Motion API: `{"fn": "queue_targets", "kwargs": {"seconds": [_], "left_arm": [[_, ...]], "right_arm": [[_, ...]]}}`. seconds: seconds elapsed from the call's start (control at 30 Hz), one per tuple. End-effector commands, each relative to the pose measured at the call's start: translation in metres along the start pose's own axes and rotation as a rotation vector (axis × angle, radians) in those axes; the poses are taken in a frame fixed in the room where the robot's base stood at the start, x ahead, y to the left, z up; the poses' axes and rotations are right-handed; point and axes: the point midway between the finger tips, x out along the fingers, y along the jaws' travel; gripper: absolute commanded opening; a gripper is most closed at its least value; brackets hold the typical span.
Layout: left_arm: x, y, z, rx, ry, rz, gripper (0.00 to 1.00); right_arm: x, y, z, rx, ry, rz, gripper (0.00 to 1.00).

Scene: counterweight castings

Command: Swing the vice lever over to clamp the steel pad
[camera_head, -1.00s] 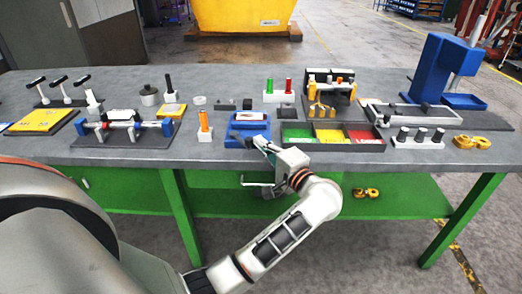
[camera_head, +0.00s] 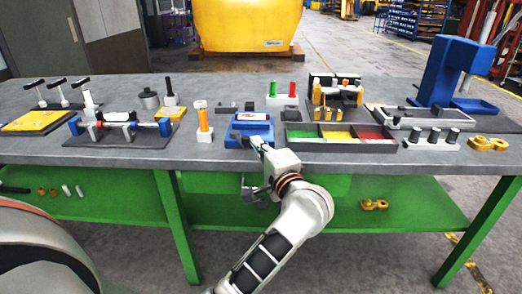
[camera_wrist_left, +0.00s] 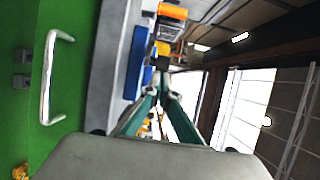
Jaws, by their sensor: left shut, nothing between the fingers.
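A blue vice-like fixture (camera_head: 238,138) sits at the bench's front edge, in the middle of the head view. A pale strip with a little red (camera_head: 252,117) shows on top of it. I cannot make out which part is the lever or the steel pad. My left gripper (camera_head: 260,142) is shut and empty, with its tips at the fixture's front right side; contact cannot be told. In the left wrist view the shut fingers (camera_wrist_left: 161,82) point past the blue fixture (camera_wrist_left: 135,62), which lies just left of them. My right gripper is not in view.
A tray with green, yellow and red compartments (camera_head: 290,146) stands close on the right. An orange peg on a white base (camera_head: 203,132) stands close on the left. The drawer handle (camera_wrist_left: 45,78) is on the bench's green front.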

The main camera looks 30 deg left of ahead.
Motion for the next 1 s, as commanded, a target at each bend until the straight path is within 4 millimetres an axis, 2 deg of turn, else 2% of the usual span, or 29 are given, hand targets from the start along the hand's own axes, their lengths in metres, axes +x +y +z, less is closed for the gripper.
{"fn": "queue_targets", "kwargs": {"seconds": [0.3,0.5,1.0], "left_arm": [[0.001,0.002,0.007,0.003,0.100,-0.002,0.00],[0.000,0.002,0.015,0.002,0.171,0.000,0.00],[0.000,-0.001,0.029,0.000,0.166,-0.001,0.00]], "right_arm": [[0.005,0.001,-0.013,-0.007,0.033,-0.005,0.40],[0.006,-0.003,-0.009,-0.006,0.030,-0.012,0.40],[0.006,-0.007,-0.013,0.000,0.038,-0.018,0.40]]}}
